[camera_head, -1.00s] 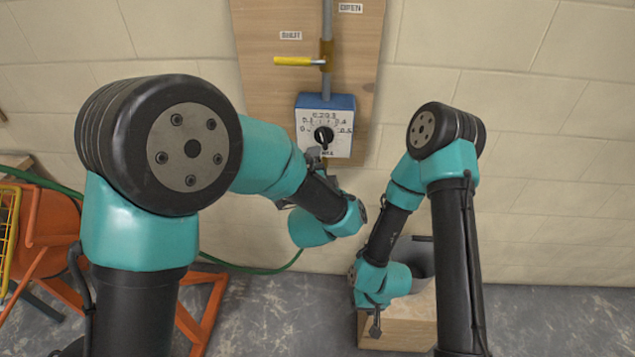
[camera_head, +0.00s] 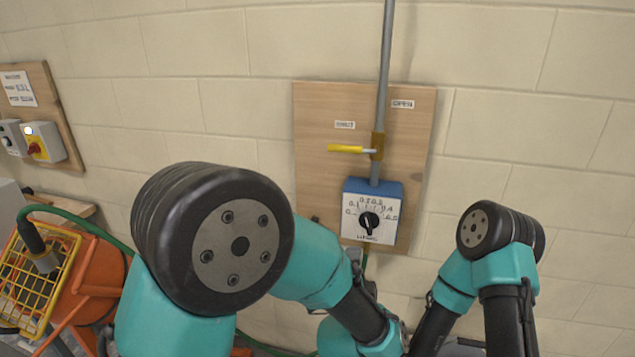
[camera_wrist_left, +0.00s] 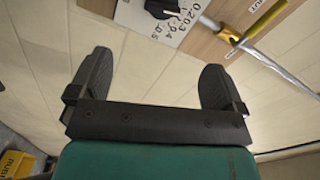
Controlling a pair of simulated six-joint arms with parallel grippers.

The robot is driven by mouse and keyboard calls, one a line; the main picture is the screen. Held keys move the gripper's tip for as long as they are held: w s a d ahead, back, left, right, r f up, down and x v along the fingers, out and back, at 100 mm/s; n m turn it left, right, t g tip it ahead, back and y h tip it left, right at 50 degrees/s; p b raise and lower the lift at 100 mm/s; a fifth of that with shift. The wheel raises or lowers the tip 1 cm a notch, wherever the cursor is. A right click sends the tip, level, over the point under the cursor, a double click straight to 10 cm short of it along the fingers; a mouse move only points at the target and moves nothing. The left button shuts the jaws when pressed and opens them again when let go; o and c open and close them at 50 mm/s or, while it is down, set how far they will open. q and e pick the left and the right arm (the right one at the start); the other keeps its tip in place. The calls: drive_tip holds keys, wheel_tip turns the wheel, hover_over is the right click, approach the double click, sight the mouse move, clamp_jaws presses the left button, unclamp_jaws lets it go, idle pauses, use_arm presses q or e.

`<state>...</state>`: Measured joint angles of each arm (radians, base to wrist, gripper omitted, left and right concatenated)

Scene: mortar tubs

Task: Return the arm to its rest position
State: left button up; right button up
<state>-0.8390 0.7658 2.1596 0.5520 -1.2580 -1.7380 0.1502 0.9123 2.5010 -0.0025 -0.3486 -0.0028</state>
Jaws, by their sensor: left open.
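My left gripper (camera_wrist_left: 158,68) is open and empty in the left wrist view, its two dark fingers well apart. Beyond its fingertips are the wall and the dosing box with its dial. In the head view my left arm bends across the lower middle, and its gripper is mostly hidden or cut off behind the arm. My right arm stands at the lower right of the head view, and its gripper is below the picture edge.
A wooden board (camera_head: 320,200) on the block wall carries a pipe (camera_head: 384,70), a yellow valve lever (camera_head: 346,148) pointing left and the blue-white dosing box (camera_head: 388,227). An orange mixer (camera_head: 105,270) with a yellow grille (camera_head: 35,280) stands at left; a switch box (camera_head: 45,142) hangs above.

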use_arm(q)
drive_tip(key=w+a+f+n+g+y, duration=0.15)
drive_tip(key=a+f+n+g, duration=0.65)
drive_tip(key=a+f, duration=1.3)
drive_tip(key=s+a+f+n+g, duration=0.8)
drive_tip(key=s+a+f+n, duration=0.4)
drive_tip(key=s+a+f, duration=0.3)
drive_tip(key=s, duration=0.3)
drive_tip(key=shift+s, duration=0.25)
drive_tip(key=shift+d+y, duration=0.1)
drive_tip(key=shift+y, duration=0.15)
